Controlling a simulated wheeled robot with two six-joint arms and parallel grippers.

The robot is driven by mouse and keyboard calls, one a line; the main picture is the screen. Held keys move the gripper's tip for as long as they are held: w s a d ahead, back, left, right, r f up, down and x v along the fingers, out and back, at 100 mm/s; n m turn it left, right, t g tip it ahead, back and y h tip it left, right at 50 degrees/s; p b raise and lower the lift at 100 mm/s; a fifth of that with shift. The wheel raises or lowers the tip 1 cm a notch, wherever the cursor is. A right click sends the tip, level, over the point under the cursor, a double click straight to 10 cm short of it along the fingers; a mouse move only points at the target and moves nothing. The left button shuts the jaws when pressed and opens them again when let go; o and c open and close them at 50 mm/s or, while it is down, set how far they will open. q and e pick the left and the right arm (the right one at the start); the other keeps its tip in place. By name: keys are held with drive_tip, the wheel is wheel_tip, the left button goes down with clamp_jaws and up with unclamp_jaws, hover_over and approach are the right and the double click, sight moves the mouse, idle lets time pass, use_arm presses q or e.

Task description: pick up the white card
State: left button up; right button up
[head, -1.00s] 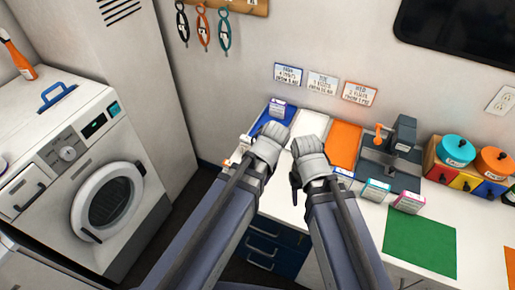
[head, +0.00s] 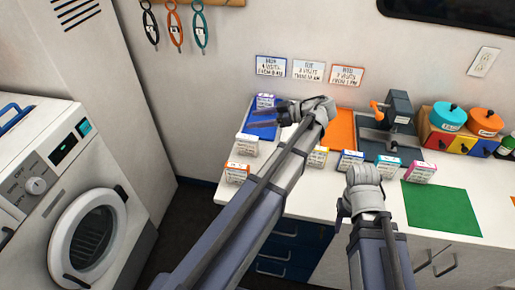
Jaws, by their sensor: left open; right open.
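Several small cards stand on the white counter (head: 320,185). The one with a plain whitish top, which looks like the white card (head: 219,145), stands at the counter's left edge, in front of the blue mat. My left gripper (head: 262,118) is open and empty over the blue mat, its dark fingers pointing left, beyond and to the right of that card. My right gripper (head: 364,185) is over the front of the counter, in front of the blue-topped and teal-topped cards. It is open, its fingers mostly hidden by its own body.
A purple-topped card (head: 265,101) stands on the blue mat (head: 244,124). An orange-topped card (head: 237,172) stands near the front left edge. Yellow (head: 317,156), blue (head: 350,160), teal (head: 387,167) and magenta-topped (head: 421,170) cards stand to the right. The green mat (head: 440,208) is bare.

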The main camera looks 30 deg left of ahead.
sight(250, 137)
use_arm(q)
drive_tip(key=shift+d, duration=0.1)
wheel_tip(250, 137, down, 9)
drive_tip(key=b, duration=0.8)
drive_tip(key=shift+r+b, duration=0.15)
drive_tip(key=shift+b, duration=0.2)
drive_tip(key=shift+s+a+r, duration=0.1)
drive_tip(key=shift+a, duration=0.55)
drive_tip(key=shift+s+a+f, duration=0.15)
drive_tip(key=shift+a+f, duration=0.15)
drive_tip(key=shift+a, duration=0.2)
drive_tip(key=b+x, duration=0.2)
drive_tip(key=x, duration=0.3)
drive_tip(key=shift+a, duration=0.1)
drive_tip(key=shift+r, duration=0.1)
clamp_jaws()
